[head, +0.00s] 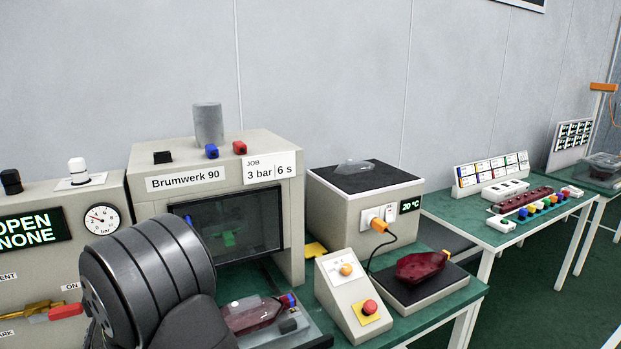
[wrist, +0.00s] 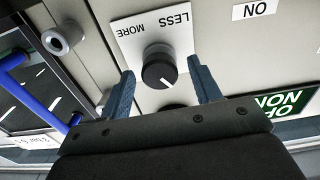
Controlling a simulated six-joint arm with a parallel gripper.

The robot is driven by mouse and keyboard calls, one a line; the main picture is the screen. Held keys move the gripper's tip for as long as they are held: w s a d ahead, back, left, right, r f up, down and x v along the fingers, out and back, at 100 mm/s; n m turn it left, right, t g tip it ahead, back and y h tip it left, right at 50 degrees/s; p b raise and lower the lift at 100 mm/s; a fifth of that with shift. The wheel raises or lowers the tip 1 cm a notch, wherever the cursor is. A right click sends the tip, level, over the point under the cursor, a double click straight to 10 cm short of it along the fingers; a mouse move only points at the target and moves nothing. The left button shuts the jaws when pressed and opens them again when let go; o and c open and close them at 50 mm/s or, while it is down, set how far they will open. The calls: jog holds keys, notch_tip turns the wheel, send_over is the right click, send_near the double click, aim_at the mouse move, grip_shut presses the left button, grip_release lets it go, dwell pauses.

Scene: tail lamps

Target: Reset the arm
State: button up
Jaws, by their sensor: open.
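My gripper (wrist: 160,75) shows in the wrist view with its two blue fingers spread apart, one on each side of a black dial (wrist: 159,70). The dial has a white pointer line and sits on a white plate marked LESS and MORE (wrist: 152,28). Nothing is held, and I cannot tell how far the fingertips are from the panel. In the head view my dark, ribbed arm fills the lower left and my gripper is hidden.
The grey control panel (head: 60,210) carries an OPEN NONE display and a gauge (head: 102,219). The Brumwerk 90 machine (head: 187,180) stands beside it. A red lamp (head: 421,265) lies on a dark pad, with a red-button box (head: 352,297) left of it. Blue bars (wrist: 35,90) show at left in the wrist view.

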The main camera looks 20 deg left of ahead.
jog(key=s+d+m, duration=0.2)
jog(key=s+d, duration=0.9)
jog(key=shift+w, duration=0.1)
dwell(0.6)
